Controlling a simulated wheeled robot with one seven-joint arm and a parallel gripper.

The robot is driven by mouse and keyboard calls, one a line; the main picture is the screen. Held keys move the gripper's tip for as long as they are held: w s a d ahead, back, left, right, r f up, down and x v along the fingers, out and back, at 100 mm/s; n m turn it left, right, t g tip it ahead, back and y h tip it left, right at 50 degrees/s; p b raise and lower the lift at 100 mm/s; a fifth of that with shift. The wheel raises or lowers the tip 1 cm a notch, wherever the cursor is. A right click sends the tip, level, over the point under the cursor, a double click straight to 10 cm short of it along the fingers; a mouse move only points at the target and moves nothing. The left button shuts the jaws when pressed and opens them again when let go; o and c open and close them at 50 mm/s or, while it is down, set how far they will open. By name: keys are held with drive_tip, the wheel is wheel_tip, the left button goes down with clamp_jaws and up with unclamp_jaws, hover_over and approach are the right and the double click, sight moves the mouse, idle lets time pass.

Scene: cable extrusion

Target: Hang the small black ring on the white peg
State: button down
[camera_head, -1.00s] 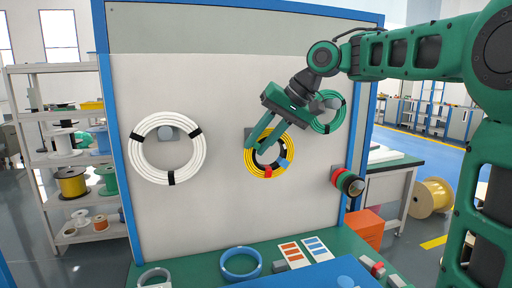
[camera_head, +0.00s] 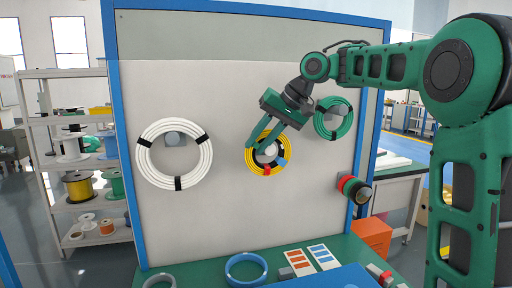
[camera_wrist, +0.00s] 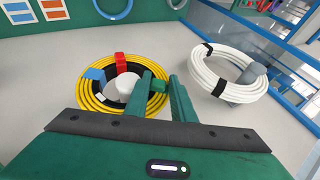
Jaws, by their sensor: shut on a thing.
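The small black ring (camera_wrist: 107,84) shows inside the yellow coil (camera_wrist: 84,103) in the wrist view. The round white peg (camera_wrist: 125,87) shows within the ring's opening; how far the ring sits on it I cannot tell. In the head view the peg (camera_head: 270,149) shows near the middle of the yellow coil (camera_head: 250,160), which carries red and blue bands. My gripper (camera_head: 257,141) reaches down from the upper right to the coil's upper left side. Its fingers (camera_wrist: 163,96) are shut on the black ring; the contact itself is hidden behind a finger.
A white coil (camera_head: 143,170) hangs left on the pale panel (camera_head: 220,220) and a green coil (camera_head: 348,122) hangs right. A red, green and black cylinder (camera_head: 354,189) sticks out at lower right. A bench with a blue ring (camera_head: 228,273) lies below.

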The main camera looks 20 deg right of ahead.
drive_tip(key=shift+w, duration=1.15)
drive_tip(key=shift+s+f, duration=0.2)
drive_tip(key=shift+f, duration=0.6)
drive_tip(key=shift+d, duration=0.1)
drive_tip(key=c, duration=1.5)
unclamp_jaws()
drive_tip(key=shift+c, duration=0.2)
drive_tip(key=shift+s+d+f, duration=0.1)
drive_tip(key=shift+s, duration=1)
drive_tip(key=shift+o, duration=0.5)
drive_tip(key=shift+s+d, duration=0.15)
drive_tip(key=shift+s, duration=0.7)
drive_tip(key=shift+s+a+r, duration=0.1)
drive_tip(key=shift+s, duration=0.9)
drive_tip(key=shift+s+a+r, duration=0.1)
drive_tip(key=shift+s+a, duration=0.05)
drive_tip(key=shift+s, duration=0.8)
drive_tip(key=shift+s+a+r, duration=0.1)
drive_tip(key=shift+s, duration=0.9)
